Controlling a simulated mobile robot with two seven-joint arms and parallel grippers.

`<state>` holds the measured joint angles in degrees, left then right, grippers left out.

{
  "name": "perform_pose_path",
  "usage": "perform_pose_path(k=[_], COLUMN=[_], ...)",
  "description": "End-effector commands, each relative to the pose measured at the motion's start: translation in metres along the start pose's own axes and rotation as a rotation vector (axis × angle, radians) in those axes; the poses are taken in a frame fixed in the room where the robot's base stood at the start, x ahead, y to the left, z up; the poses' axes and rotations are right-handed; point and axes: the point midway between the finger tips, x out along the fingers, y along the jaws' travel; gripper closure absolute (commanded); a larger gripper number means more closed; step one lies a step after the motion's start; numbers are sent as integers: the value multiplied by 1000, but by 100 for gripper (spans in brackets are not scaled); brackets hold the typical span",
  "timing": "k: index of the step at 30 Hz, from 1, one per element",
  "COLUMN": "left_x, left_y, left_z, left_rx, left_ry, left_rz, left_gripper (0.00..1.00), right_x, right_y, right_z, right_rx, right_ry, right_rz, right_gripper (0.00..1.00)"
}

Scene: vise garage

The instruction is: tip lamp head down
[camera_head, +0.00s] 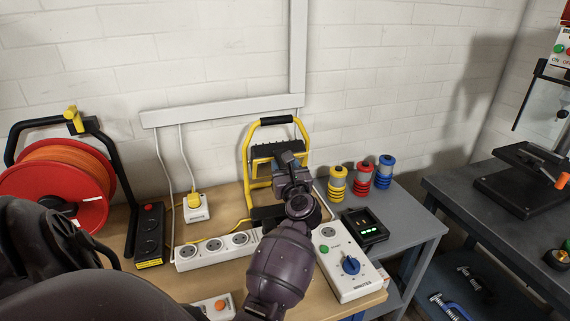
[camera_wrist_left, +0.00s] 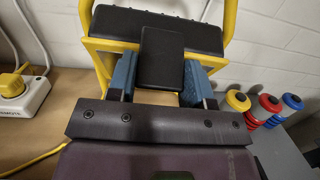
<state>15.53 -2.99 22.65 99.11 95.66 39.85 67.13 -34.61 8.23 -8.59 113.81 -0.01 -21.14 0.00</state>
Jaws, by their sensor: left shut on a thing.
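The work lamp (camera_head: 247,165) has a yellow tube frame with a black grip bar on top and stands on the wooden bench against the wall. Its black lamp head (camera_head: 263,149) sits inside the frame, partly hidden by my left gripper (camera_head: 289,160). In the left wrist view the ribbed black head (camera_wrist_left: 150,25) lies across the yellow frame, and a black tab (camera_wrist_left: 161,58) sticks out from it. My left gripper (camera_wrist_left: 160,82) has its blue-padded fingers on either side of this tab and is shut on it. My right gripper is not in view.
A white socket strip (camera_head: 205,253), a white timer box (camera_head: 345,275) and a black charger (camera_head: 365,229) lie close around my arm. Yellow, red and blue cylinders (camera_head: 361,178) stand to the right. A red cable reel (camera_head: 85,208) stands at left.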

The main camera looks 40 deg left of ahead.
Motion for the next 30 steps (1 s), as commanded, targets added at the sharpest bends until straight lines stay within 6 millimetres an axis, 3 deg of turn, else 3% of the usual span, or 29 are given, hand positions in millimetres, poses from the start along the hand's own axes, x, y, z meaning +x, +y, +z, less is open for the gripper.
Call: perform_pose_path(k=[1, 8, 20, 21, 25, 30], left_x=[-2, -2, -2, -2, -2, -2], left_y=[1, 1, 2, 2, 1, 1], left_z=[-10, -13, -14, -14, -11, -9], left_rx=[4, 4, 4, 4, 3, 2], left_ry=[13, 14, 14, 14, 10, 6], left_rz=[1, 2, 3, 3, 2, 1], left_gripper=[96, 96, 96, 49, 29, 28], right_x=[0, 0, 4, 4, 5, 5], right_y=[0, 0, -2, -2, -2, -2], right_z=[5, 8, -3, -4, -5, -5], right_rx=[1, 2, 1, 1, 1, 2], right_ry=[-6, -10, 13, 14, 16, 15], right_rz=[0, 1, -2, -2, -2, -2], right_gripper=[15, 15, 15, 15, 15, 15])
